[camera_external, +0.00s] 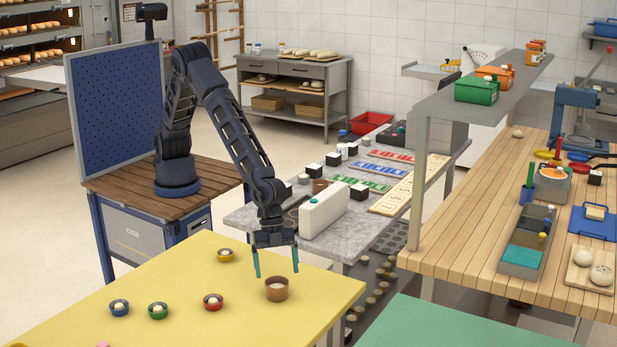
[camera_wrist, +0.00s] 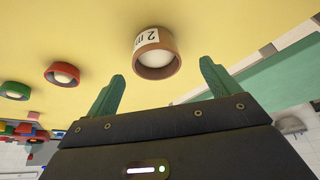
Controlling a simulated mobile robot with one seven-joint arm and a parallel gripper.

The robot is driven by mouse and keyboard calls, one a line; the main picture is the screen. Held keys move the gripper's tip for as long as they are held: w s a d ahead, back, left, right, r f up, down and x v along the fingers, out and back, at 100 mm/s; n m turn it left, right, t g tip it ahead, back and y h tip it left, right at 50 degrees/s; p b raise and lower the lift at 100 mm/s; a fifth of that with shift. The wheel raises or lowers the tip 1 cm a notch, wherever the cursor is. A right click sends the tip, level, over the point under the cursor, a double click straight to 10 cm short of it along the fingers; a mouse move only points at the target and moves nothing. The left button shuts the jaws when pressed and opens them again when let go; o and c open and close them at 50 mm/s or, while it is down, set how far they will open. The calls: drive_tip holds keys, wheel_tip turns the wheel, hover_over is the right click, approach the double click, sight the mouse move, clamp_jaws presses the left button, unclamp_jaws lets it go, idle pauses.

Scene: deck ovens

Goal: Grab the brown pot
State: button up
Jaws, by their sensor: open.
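The brown pot (camera_external: 277,289) stands upright on the yellow table (camera_external: 200,290), near its right edge. It holds something pale. In the wrist view the brown pot (camera_wrist: 155,60) shows a white label with a "2" on its side. My gripper (camera_external: 276,272) is open and empty, with teal fingers pointing down. In the external view its fingertips are at about the pot's rim height or a little above, close to the pot. In the wrist view the pot lies beyond my gripper (camera_wrist: 161,82), roughly centred between the fingers and not touched.
Small bowls stand left on the yellow table: red (camera_external: 213,301), green (camera_external: 158,310), blue (camera_external: 119,307) and yellow-brown (camera_external: 225,255), each with a pale ball. A grey stone counter (camera_external: 350,235) with a white box (camera_external: 324,209) stands behind. A green surface (camera_external: 440,325) lies right.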

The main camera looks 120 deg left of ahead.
sight(277, 282)
drive_tip(key=shift+d+x, duration=0.2)
drive_tip(key=shift+x, duration=2.3)
drive_tip(key=shift+s, duration=0.1)
drive_tip(key=shift+c, duration=0.5)
drive_tip(key=c, duration=1.1)
